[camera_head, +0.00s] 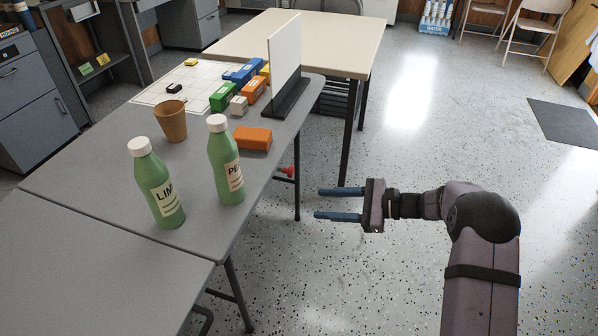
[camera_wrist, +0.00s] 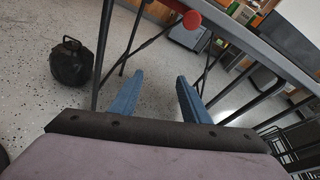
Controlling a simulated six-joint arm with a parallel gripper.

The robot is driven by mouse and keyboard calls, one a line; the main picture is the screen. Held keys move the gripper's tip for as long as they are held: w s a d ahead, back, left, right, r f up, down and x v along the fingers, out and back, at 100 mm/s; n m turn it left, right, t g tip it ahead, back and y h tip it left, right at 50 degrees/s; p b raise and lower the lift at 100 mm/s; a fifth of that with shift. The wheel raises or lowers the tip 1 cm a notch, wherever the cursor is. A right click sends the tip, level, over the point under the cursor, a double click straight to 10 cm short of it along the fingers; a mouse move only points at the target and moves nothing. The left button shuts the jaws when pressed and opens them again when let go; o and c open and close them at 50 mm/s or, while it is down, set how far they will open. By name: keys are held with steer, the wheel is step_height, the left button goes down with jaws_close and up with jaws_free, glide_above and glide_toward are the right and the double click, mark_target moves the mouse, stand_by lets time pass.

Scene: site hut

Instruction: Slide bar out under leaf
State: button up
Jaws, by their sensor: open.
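A red knob (camera_head: 287,170) shows below the right edge of the grey table (camera_head: 90,185). In the wrist view the red knob (camera_wrist: 192,19) is close under the tabletop edge, above and ahead of my fingers. A bar behind the knob cannot be made out clearly, and I cannot tell which part of the top is the leaf. My gripper (camera_head: 318,203) is open and empty, right of the table and apart from the knob. Its blue fingers (camera_wrist: 160,76) also show in the wrist view, with nothing between them.
Two green bottles (camera_head: 160,195) (camera_head: 226,170), a brown cup (camera_head: 172,121), an orange block (camera_head: 253,138) and several coloured blocks stand on the table. A white upright panel (camera_head: 285,55) stands near its edge. Table legs (camera_head: 297,190) are close by. A black round object (camera_wrist: 71,65) sits on the floor.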

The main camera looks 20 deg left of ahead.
mark_target(293, 172)
step_height(293, 172, up, 8)
steer(key=a+m+y, duration=0.1)
steer(key=m+y, duration=0.2)
steer(key=shift+m, duration=0.3)
steer(key=shift+w+a+b, duration=0.2)
steer(key=shift+w+a, duration=0.05)
steer(key=shift+a, duration=1.65)
steer(key=shift+w+a+b, duration=0.15)
steer(key=shift+w+a, duration=0.05)
steer(key=shift+a, duration=1.65)
steer(key=shift+c, duration=0.4)
jaws_close()
